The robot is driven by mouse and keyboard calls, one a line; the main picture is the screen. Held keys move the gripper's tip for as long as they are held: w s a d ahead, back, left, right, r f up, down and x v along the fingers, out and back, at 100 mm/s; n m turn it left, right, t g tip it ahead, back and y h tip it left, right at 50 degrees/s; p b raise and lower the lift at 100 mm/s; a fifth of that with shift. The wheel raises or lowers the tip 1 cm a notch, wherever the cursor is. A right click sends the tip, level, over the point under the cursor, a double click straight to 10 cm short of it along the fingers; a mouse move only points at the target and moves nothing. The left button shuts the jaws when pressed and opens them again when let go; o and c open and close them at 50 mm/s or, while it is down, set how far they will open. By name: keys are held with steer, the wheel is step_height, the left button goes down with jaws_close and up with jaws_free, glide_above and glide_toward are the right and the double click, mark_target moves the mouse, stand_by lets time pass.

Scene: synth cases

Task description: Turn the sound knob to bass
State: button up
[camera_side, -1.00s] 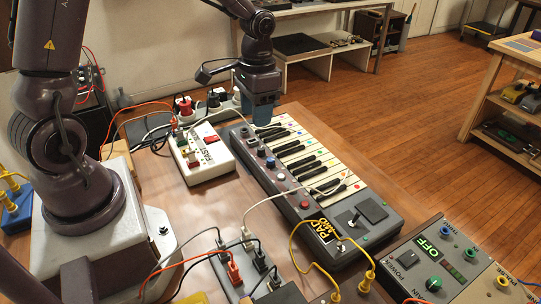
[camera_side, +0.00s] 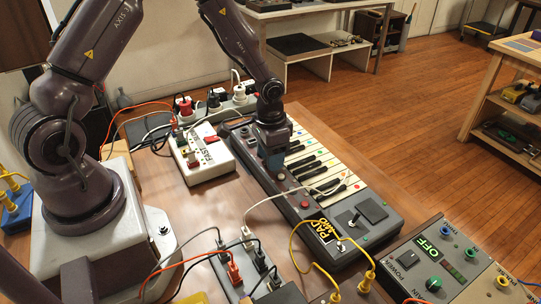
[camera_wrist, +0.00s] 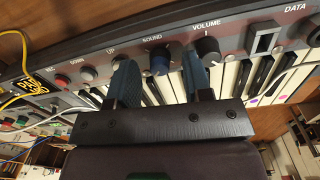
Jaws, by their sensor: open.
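In the wrist view my gripper (camera_wrist: 158,72) is open, with one blue finger on each side of the knob. I cannot tell whether the fingers touch it. In the side view my gripper (camera_side: 273,160) is low over the keyboard's panel and hides the knob. No bass mark is readable, and the knob's pointer is not clear.
A black volume knob (camera_wrist: 207,50) is close to the right finger in the wrist view. The UP button (camera_wrist: 119,63) is close to the left finger. A white box (camera_side: 204,161) stands left of the keyboard. Cables (camera_side: 292,243) cross the front of the table.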

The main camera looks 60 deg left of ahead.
steer(key=shift+f, duration=0.25)
jaws_close()
steer(key=shift+m, duration=0.3)
